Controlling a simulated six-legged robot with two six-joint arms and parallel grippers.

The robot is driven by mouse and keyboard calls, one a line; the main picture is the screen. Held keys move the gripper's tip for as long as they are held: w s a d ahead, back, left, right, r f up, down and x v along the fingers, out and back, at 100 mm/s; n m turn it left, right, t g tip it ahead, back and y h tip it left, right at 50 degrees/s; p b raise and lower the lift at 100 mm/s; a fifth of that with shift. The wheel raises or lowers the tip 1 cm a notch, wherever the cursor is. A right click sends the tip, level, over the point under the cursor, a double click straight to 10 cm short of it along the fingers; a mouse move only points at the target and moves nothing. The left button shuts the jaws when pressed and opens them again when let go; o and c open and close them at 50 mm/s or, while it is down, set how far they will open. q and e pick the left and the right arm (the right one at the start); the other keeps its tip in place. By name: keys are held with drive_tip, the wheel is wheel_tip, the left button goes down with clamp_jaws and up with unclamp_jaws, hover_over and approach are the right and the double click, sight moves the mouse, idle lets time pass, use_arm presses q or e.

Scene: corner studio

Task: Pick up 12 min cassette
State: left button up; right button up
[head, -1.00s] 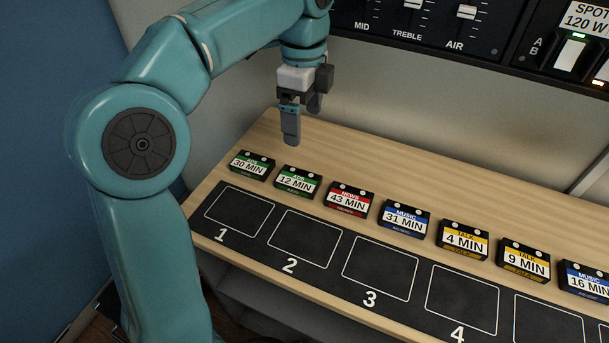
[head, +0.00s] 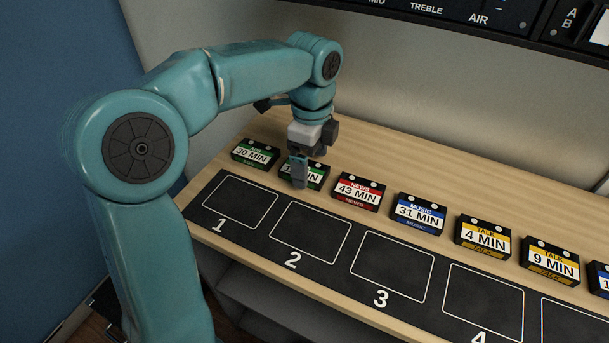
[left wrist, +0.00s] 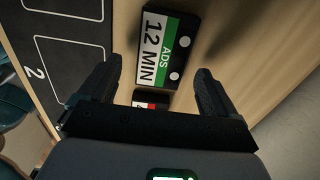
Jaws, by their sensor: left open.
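The 12 min cassette (head: 315,177) is a black case with a green and white label, lying on the wooden shelf behind slot 2. My left gripper (head: 302,172) is over it in the head view and hides part of its label. In the left wrist view the cassette (left wrist: 168,47) lies ahead of the open fingers, roughly between their lines, with its label "ADS 12 MIN" readable. The gripper (left wrist: 158,85) is open and empty; I cannot tell its exact height above the cassette. My right gripper is not in view.
The 30 min cassette (head: 255,154) is close on the left and the red 43 min cassette (head: 358,191) close on the right. More cassettes continue rightward. A black mat (head: 261,224) with numbered empty slots lies in front. A wall and audio panel (head: 450,18) stand behind.

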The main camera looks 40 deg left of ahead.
use_arm(q)
drive_tip(key=shift+f, duration=0.9)
drive_tip(key=c, duration=1.2)
drive_tip(key=shift+o, duration=0.2)
drive_tip(key=shift+r, duration=0.1)
